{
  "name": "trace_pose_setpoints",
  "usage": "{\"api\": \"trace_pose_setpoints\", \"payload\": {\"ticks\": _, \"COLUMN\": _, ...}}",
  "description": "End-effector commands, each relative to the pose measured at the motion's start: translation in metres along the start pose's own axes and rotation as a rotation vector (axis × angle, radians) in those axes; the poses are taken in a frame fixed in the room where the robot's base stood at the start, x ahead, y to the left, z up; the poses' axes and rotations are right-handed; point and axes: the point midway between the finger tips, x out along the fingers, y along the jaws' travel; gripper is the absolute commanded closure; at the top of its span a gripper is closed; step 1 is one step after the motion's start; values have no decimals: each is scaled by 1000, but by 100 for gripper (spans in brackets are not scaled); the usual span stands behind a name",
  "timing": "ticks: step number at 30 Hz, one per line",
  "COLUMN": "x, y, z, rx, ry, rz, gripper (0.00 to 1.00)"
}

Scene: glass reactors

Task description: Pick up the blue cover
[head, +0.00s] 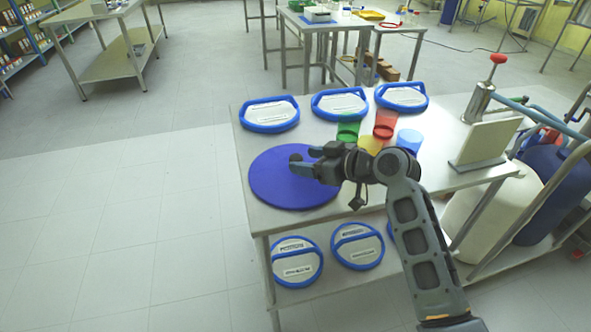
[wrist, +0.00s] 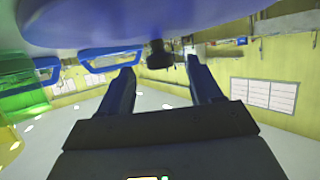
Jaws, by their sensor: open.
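The blue cover (head: 270,192) is a flat, round, solid blue disc lying at the left front of the steel table. In the wrist view, the large blue surface (wrist: 190,14) across the top looks like the same disc. My gripper (head: 298,164) reaches in from the right and is over the disc's middle in the head view. Its two fingers point left, spread apart, with nothing between them. In the wrist view my gripper (wrist: 160,70) shows both fingers apart, near the disc's surface. I cannot tell whether they touch it. My gripper hides part of the disc's right side.
White lids with blue rims and handles (head: 269,114) line the table's back edge; more (head: 297,262) lie on the lower shelf. Green (head: 348,128), red (head: 385,124) and light-blue (head: 409,140) cups stand beside my forearm. The left floor is clear.

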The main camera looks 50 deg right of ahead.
Motion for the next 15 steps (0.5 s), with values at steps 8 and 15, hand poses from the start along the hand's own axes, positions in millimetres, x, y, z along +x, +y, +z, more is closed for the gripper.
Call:
{"api": "trace_pose_setpoints", "payload": {"ticks": 8, "x": 27, "y": 0, "z": 0, "rx": 0, "ry": -1, "rz": 1, "gripper": 36}}
{"api": "trace_pose_setpoints", "payload": {"ticks": 15, "x": 27, "y": 0, "z": 0, "rx": 0, "ry": -1, "rz": 1, "gripper": 39}}
